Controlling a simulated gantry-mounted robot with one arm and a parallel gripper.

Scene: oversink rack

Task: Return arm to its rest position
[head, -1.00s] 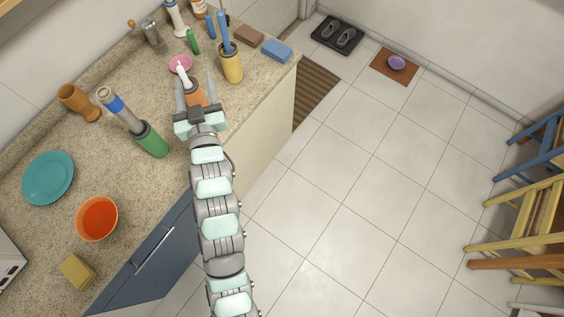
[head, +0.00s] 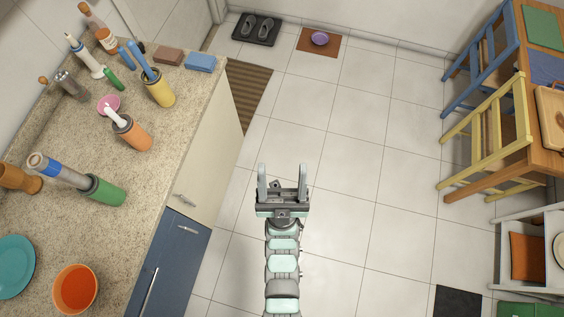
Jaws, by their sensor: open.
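My gripper (head: 283,178) is open and empty in the head view. It is over the tiled floor, to the right of the counter, with its fingers pointing toward the top of the picture. My arm runs straight down from it to the bottom edge of the picture. Nothing touches the fingers. An orange bottle with a white pump top (head: 132,132) lies or leans on the counter, well to the left of my gripper; I cannot tell which.
The counter (head: 160,210) fills the left side, with a yellow holder (head: 159,91), a green-and-grey cylinder (head: 103,190) and an orange bowl (head: 75,288). Chairs (head: 490,140) and a wooden table (head: 545,130) stand at right. The tiled floor (head: 350,170) around my gripper is clear.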

